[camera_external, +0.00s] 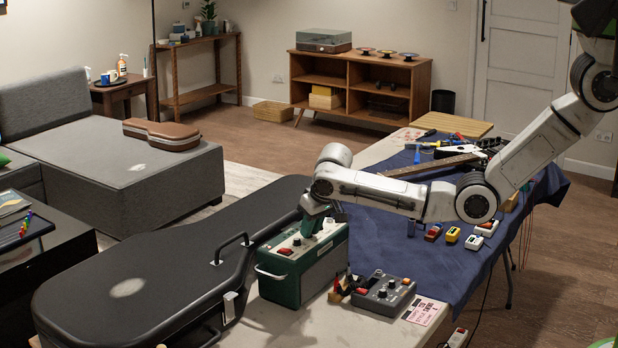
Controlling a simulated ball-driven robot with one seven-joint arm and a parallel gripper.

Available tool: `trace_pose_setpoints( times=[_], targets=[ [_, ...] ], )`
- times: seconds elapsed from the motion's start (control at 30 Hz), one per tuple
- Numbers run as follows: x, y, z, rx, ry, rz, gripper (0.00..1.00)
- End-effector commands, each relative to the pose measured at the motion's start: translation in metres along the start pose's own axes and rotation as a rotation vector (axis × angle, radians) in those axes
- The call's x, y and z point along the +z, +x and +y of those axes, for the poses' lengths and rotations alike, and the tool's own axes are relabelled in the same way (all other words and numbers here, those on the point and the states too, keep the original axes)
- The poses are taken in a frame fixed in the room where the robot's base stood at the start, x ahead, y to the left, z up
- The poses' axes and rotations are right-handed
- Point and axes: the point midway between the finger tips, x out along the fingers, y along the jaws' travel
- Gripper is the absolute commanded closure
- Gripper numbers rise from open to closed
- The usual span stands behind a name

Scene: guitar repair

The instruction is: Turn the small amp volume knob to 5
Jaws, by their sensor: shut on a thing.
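The small amp (322,268) is a dark green box with a pale top panel and a white side handle, standing on the near end of the workbench. My gripper (313,232) points down at the right part of the top panel and is shut on what looks like the volume knob there. The fingers hide that knob, so its pointer and the scale numbers cannot be read.
A black guitar case (130,287) lies left of the amp, its raised handle close by. A grey box with knobs (383,293) and a small holder of tools (343,287) stand to the right. Small coloured boxes (453,234) and a guitar (430,165) lie on the blue cloth (395,252).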

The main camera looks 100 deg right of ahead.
Motion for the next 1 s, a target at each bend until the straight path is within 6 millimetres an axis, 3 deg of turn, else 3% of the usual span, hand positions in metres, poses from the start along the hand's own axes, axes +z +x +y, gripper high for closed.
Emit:
trace_pose_setpoints(
  times=[0.43,0.47,0.7,1.0],
  targets=[
    [-0.0004,-0.0005,-0.0005,0.002,0.007,0.001,1.00],
    [-0.0004,-0.0005,-0.0005,0.002,0.007,0.001,0.78],
    [-0.0002,-0.0003,-0.0003,0.002,0.007,0.000,0.55],
    [-0.0004,-0.0027,-0.0006,0.002,0.007,0.001,0.55]
  ],
)
